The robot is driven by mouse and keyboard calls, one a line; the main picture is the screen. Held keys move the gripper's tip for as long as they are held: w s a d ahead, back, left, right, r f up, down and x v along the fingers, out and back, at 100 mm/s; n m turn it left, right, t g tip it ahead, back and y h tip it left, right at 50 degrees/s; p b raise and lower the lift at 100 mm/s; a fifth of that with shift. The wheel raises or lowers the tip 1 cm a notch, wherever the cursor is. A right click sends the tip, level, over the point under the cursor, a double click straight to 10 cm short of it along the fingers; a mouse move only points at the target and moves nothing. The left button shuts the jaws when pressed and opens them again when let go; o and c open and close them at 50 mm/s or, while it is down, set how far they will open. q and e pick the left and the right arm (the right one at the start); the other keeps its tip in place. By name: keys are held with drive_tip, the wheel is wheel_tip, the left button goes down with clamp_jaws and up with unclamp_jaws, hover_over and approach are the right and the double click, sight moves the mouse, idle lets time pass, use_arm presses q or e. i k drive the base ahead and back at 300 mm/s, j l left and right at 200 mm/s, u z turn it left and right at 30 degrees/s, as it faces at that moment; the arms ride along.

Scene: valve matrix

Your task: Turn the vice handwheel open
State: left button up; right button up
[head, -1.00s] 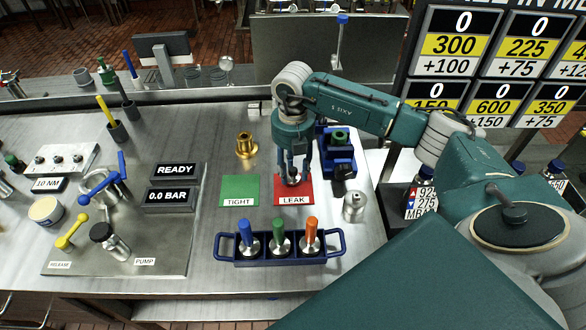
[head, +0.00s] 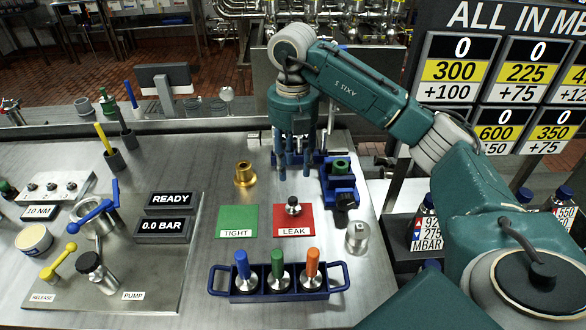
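The blue vice (head: 338,183) stands on the bench right of the red LEAK pad. A green-topped part (head: 340,166) sits at its jaws. The dark handwheel (head: 345,201) is on the vice's near end. My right gripper (head: 294,174) points down, to the left of the vice and behind the LEAK pad. Its fingers are apart with nothing seen between them, and it touches neither the vice nor the handwheel. My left gripper is out of view.
A blue rack (head: 279,282) holds three coloured-handled pieces in front. A brass fitting (head: 245,174) stands left.

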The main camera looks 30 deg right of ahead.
sight(345, 201)
drive_tip(key=k, duration=1.5)
